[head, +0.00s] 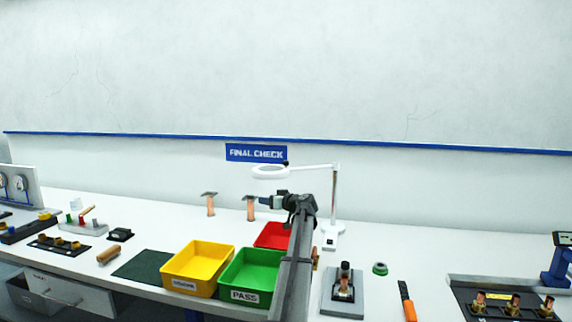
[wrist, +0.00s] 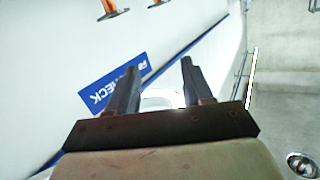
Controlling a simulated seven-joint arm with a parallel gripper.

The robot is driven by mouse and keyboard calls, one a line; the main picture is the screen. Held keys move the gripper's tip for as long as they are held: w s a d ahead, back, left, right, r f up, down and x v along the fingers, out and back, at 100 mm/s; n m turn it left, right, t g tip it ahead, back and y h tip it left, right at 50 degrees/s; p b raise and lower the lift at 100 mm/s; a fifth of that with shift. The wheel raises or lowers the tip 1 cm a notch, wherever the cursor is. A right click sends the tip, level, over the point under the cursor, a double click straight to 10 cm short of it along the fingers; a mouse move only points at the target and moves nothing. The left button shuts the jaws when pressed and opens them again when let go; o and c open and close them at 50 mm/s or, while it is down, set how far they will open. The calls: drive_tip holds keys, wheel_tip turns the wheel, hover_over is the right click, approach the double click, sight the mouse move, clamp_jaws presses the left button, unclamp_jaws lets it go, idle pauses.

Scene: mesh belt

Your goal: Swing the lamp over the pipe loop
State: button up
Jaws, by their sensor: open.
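The lamp (head: 270,172) is a white ring head on a thin arm from a white post at the back of the bench. Its head points left, in front of the FINAL CHECK sign. My gripper (head: 266,200) is just below the ring head and its arm; I cannot tell if it touches. In the wrist view my gripper (wrist: 158,68) is open, with a white curved part, likely the lamp (wrist: 162,98), showing between and behind the fingers. A copper piece, perhaps the pipe loop (head: 343,290), sits on a grey fixture right of my arm.
Red (head: 273,235), green (head: 248,272) and yellow (head: 197,265) bins stand left of my arm. Two copper pieces with flat tops (head: 210,204) stand behind them.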

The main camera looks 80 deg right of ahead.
sight(288, 162)
drive_tip(key=s+d+r+h, duration=0.3)
drive_tip(key=s+r, duration=1)
drive_tip(key=s, duration=0.2)
drive_tip(key=shift+t, duration=0.3)
drive_tip(key=x, duration=1.3)
drive_tip(key=shift+w+f, duration=0.2)
drive_tip(key=shift+w, duration=0.2)
drive_tip(key=shift+c, duration=0.2)
drive_tip(key=shift+r, duration=0.1)
clamp_jaws()
